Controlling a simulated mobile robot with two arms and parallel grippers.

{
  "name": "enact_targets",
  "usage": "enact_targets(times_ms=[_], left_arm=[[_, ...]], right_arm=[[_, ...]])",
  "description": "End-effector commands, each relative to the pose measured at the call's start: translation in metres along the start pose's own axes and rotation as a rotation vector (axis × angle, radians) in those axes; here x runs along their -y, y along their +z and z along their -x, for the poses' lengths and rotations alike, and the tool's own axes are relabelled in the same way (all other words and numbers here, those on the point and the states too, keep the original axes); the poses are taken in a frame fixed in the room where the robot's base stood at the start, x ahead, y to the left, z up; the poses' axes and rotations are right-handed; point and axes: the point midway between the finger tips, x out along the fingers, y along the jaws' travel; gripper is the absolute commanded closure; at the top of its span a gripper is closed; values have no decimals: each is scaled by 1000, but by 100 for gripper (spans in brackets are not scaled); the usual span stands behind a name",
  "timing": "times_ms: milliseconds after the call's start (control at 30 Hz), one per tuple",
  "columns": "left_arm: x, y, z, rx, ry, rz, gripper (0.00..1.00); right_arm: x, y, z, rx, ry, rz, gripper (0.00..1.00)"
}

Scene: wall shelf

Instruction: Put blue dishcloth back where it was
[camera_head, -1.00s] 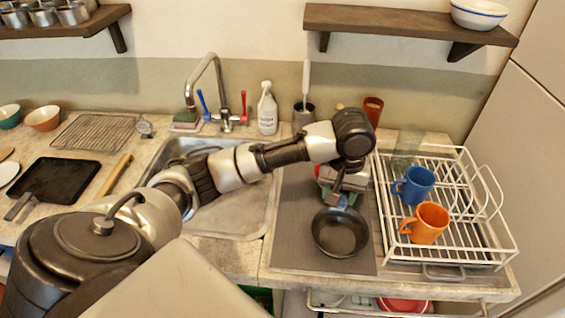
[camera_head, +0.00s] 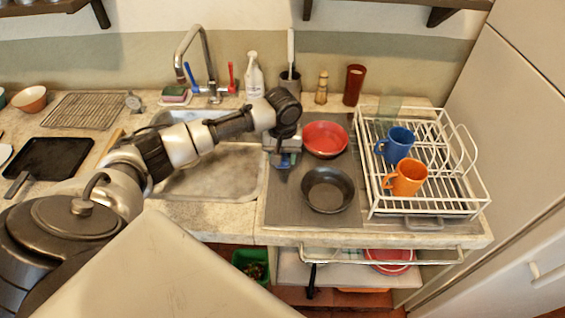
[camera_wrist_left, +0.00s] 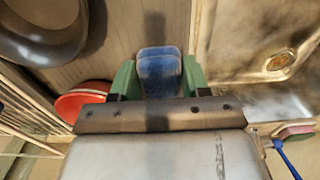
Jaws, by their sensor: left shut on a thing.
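My left gripper (camera_head: 283,162) is over the strip between the sink and the grey mat, pointing down. It is shut on the blue dishcloth (camera_head: 282,170), of which only a small part shows below the jaws. In the left wrist view the blue dishcloth (camera_wrist_left: 158,70) is folded between the green fingers of my left gripper (camera_wrist_left: 158,84). A metal rail (camera_head: 355,256) along the counter's front edge has no cloth on it. My right gripper is out of view.
A black pan (camera_head: 327,190) and a red bowl (camera_head: 325,139) stand on the mat, right of the gripper. A white dish rack (camera_head: 425,208) with a blue mug (camera_head: 398,145) and an orange mug (camera_head: 406,177) is further right. The sink (camera_head: 215,182) is left.

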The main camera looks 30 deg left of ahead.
Motion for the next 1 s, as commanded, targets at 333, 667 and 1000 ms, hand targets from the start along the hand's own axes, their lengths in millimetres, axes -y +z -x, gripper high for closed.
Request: enact_targets(times_ms=[333, 667, 1000], left_arm=[[0, 1, -37, 1, -2, -1, 73], [0, 1, -40, 1, -2, -1, 51], [0, 1, -39, 1, -2, -1, 28]], right_arm=[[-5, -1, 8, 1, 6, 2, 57], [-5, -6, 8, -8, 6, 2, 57], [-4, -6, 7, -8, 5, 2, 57]])
